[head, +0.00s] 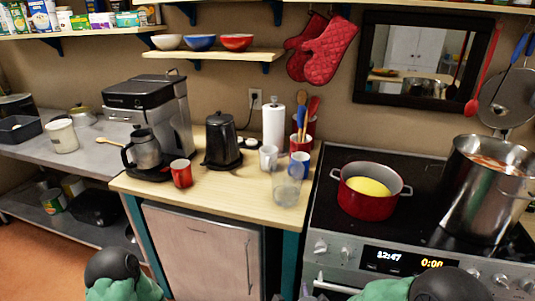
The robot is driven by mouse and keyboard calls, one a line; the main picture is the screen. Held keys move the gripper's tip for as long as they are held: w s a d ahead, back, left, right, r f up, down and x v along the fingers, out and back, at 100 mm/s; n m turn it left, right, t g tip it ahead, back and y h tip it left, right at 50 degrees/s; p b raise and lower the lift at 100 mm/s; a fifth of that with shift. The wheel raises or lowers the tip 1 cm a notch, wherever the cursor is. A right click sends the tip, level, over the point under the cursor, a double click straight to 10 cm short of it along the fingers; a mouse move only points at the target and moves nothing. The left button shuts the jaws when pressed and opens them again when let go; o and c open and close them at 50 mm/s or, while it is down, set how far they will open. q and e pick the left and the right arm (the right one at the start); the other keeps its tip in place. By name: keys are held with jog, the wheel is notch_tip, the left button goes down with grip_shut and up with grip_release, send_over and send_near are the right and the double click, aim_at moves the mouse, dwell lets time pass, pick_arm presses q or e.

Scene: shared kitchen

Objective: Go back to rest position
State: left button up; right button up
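Neither of my grippers shows in the head view. Only green and black parts of my own arms show at the bottom edge, one at the left and one right of the middle. What my grippers hold, if anything, is out of the picture.
A wooden counter (235,201) carries a coffee machine, black kettle (222,140), red mug (181,173) and clear glass (286,186). On the stove (412,208) stand a red pot (367,198) with something yellow and a tall steel pot (484,195). Orange floor (50,262) is clear at lower left.

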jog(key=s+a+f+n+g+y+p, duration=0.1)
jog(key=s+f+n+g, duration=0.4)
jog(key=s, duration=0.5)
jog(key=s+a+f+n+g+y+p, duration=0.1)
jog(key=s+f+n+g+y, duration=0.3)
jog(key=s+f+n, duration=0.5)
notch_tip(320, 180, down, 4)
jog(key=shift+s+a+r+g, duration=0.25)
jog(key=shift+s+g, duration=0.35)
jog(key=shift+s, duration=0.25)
